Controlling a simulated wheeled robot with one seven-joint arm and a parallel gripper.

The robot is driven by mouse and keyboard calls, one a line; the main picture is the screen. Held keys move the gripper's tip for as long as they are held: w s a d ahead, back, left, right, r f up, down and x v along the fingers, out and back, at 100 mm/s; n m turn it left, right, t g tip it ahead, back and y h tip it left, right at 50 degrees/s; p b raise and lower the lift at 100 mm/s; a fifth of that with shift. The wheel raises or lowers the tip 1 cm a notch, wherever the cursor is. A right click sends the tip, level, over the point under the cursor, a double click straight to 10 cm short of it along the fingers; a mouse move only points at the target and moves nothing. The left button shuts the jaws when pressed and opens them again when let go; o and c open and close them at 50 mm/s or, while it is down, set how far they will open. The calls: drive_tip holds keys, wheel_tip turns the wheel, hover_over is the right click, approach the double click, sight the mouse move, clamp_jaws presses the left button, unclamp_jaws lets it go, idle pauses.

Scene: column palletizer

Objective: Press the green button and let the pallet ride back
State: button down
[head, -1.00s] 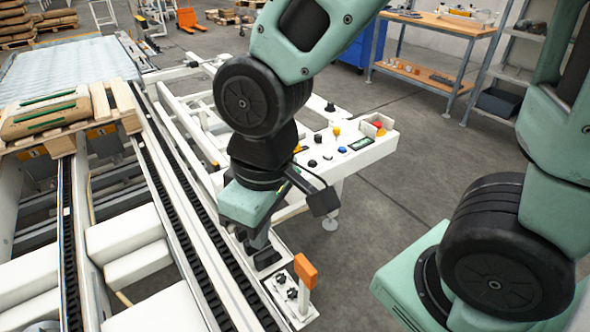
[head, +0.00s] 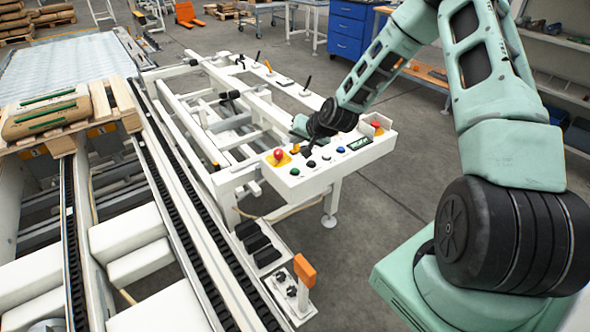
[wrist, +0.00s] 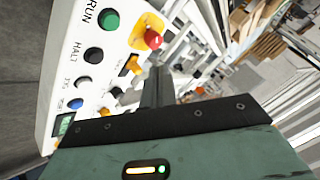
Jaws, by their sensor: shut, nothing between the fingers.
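The green button (wrist: 109,20), labelled RUN, is at the top left of the wrist view, on the white control console (head: 310,182). In the head view the green button (head: 294,171) is at the console's left end. My gripper (wrist: 157,75) is shut and empty over the console. In the head view my gripper (head: 306,152) is just behind the front row of buttons, to the right of the green one. Whether it touches the panel cannot be told. The wooden pallet (head: 62,137) carries paper bags (head: 45,110) and sits on the conveyor at the left.
A red emergency knob (wrist: 153,40) on a yellow base is close to the green button. A black HALT button (wrist: 93,54) and a blue button (wrist: 75,103) share its row. Several levers stand behind. An orange-topped post (head: 305,271) stands in front of the console.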

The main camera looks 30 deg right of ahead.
sight(297, 172)
drive_tip(key=shift+f, duration=0.15)
wheel_tip(297, 172, down, 9)
drive_tip(key=b, duration=0.6)
drive_tip(key=shift+r, duration=0.2)
drive_tip(key=shift+f+b, duration=0.1)
drive_tip(key=shift+b, duration=0.2)
idle(1.7)
drive_tip(key=shift+f, duration=0.3)
